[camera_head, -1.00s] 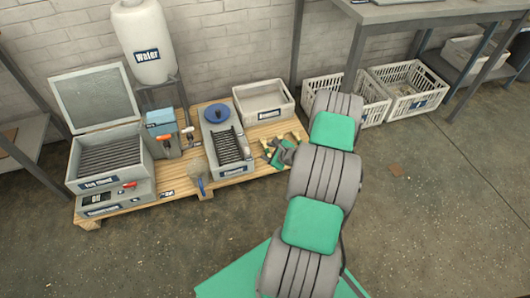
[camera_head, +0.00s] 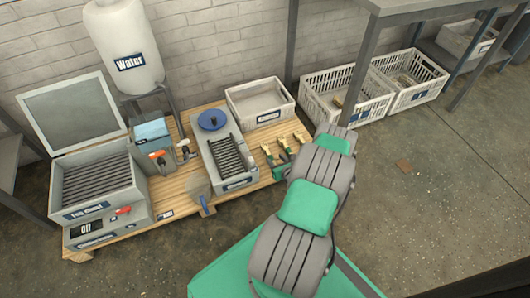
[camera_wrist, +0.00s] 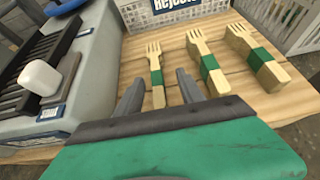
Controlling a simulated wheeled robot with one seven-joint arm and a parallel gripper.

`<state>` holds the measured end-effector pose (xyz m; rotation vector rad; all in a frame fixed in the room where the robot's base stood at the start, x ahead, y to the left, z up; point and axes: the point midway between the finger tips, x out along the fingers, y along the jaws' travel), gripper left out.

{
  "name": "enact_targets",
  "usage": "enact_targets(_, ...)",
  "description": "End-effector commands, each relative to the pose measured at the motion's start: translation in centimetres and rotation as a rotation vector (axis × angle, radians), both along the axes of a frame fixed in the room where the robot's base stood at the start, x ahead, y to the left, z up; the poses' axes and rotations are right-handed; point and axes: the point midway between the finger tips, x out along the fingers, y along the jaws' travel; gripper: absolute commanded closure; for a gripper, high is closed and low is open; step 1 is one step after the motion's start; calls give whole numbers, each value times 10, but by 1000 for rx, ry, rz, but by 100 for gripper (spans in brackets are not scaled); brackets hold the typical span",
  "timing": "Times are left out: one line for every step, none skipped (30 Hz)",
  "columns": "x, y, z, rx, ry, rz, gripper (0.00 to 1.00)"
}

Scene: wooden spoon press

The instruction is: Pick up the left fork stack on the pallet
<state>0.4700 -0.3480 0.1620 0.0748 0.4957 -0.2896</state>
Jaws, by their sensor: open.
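Three wooden fork stacks with green bands lie on the pallet (camera_head: 180,188). In the wrist view the left fork stack (camera_wrist: 154,55) has its tines pointing away from me, and its handle end lies between my fingers in the picture. The middle fork stack (camera_wrist: 206,62) and right fork stack (camera_wrist: 257,62) lie to its right. The stacks also show in the head view, the left one (camera_head: 268,154) nearest the grey machine. My gripper (camera_wrist: 159,75) is open and empty, its fingers on either side of the left stack. Their height above it is hard to tell.
A grey bin (camera_head: 259,104) labelled as rejects stands behind the forks. A grey machine (camera_head: 222,152) with a blue disc stands close on the left, with a white knob (camera_wrist: 40,78) near my fingers. White crates (camera_head: 345,98) stand to the right. Open floor lies in front.

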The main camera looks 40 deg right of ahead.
Motion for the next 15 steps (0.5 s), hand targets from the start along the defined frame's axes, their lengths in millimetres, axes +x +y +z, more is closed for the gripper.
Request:
enact_targets(8, 1, -8, -1, 0, 9, 55)
enact_targets(13, 2, -10, -2, 1, 11, 55)
enact_targets(19, 1, -12, -1, 0, 14, 55)
enact_targets(23, 0, -15, -2, 0, 15, 55)
enact_targets(28, 0, -17, -2, 0, 17, 55)
enact_targets(34, -2, -21, -3, -1, 18, 55)
enact_targets(39, -3, -24, -4, 0, 18, 55)
enact_targets(45, -4, -27, -3, -1, 18, 55)
enact_targets(50, -6, -30, -3, 1, 18, 55)
enact_targets(54, -7, -32, -2, 0, 18, 55)
enact_targets(57, -8, -32, -2, 1, 17, 55)
enact_targets(59, -10, -33, -2, 1, 15, 55)
enact_targets(60, -11, -33, -2, 1, 15, 55)
enact_targets(60, -11, -32, -2, 0, 13, 55)
enact_targets(60, -11, -31, -1, 0, 12, 55)
